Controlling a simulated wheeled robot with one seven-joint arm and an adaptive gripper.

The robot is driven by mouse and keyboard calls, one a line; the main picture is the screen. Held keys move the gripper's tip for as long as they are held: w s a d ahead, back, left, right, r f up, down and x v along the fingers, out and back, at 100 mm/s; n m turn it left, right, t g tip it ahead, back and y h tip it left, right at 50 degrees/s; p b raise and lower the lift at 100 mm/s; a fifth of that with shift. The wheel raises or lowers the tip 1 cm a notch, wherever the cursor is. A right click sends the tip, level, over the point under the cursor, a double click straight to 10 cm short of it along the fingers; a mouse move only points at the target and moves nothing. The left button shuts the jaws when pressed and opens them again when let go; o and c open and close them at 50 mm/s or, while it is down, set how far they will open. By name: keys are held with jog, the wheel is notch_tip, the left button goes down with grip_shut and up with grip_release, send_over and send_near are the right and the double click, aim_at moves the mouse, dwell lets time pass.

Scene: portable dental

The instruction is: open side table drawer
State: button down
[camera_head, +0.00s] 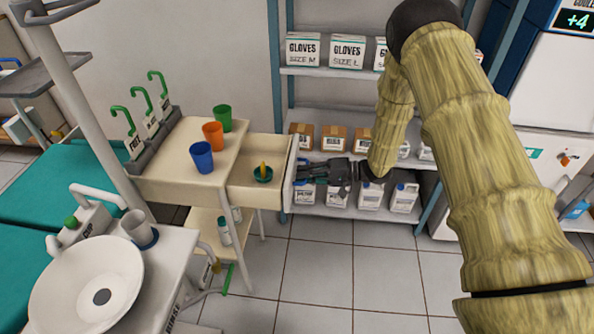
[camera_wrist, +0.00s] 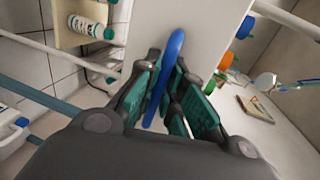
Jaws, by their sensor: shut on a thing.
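The cream side table (camera_head: 170,185) stands left of centre in the head view. My gripper (camera_head: 301,172) is at the drawer's right-hand front panel (camera_head: 289,172). In the wrist view the blue drawer handle (camera_wrist: 174,50) runs between the two fingers of my gripper (camera_wrist: 168,88), which are shut on it. The handle is mostly hidden by the gripper in the head view.
Blue (camera_head: 203,157), orange (camera_head: 213,135) and green (camera_head: 222,118) cups stand on the table top. A shelf rack (camera_head: 330,72) with boxes and jugs stands behind my gripper. A dental basin (camera_head: 85,290) is at lower left. The tiled floor (camera_head: 330,265) right of the table is clear.

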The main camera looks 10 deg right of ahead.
jog(key=shift+d, duration=0.15)
jog(key=c, duration=1.5)
grip_release()
jog(key=shift+c, duration=0.2)
jog(key=v, duration=1.2)
jog(key=shift+f, duration=0.1)
